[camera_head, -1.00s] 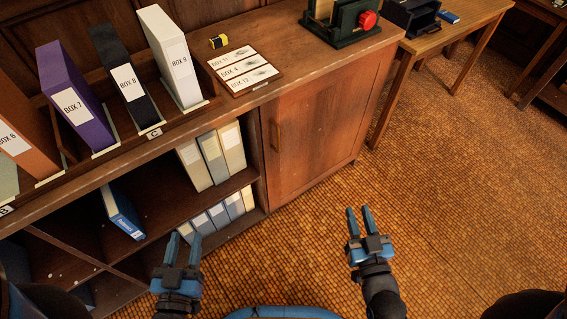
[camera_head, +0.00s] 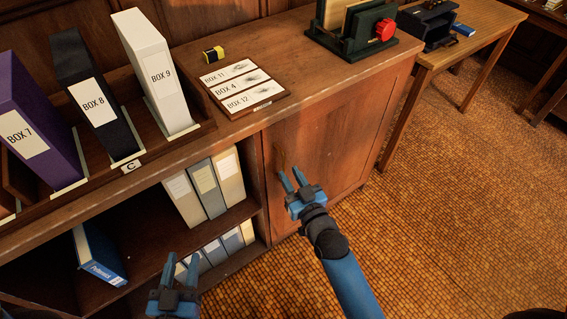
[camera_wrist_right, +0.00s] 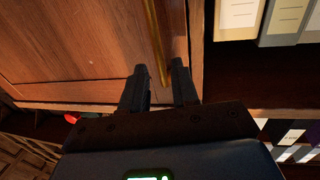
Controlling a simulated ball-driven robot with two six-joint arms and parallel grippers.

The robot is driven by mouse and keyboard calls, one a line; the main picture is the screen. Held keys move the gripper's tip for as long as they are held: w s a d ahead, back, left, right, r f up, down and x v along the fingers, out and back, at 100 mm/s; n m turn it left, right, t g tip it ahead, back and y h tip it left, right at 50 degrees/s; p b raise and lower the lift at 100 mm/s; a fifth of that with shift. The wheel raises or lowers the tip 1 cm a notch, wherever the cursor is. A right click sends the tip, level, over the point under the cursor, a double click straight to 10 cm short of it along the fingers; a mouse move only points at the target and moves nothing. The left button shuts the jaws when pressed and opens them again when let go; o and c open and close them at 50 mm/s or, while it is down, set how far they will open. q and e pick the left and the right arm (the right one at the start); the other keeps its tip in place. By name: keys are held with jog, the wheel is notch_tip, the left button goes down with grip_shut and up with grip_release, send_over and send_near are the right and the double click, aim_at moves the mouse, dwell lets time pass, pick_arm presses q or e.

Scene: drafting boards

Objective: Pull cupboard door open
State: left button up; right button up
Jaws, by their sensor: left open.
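The wooden cupboard door (camera_head: 335,135) is shut, at the right part of the cabinet. Its slim vertical brass handle (camera_wrist_right: 155,35) is near the door's left edge in the head view. My right gripper (camera_head: 292,179) is in front of the handle. In the right wrist view its fingers (camera_wrist_right: 160,75) are apart, with the handle's end showing between their tips; I cannot tell whether they touch it. My left gripper (camera_head: 179,265) is open and empty, low in front of the open shelves.
Binders stand on the cabinet top, including a white one (camera_head: 160,75) and a black one (camera_head: 95,95). A label board (camera_head: 240,85) lies beside them. Open shelves (camera_head: 150,230) hold more binders. The tiled floor (camera_head: 440,220) to the right is clear.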

aim_at(284, 166)
jog(key=shift+x, duration=2.55)
grip_shut()
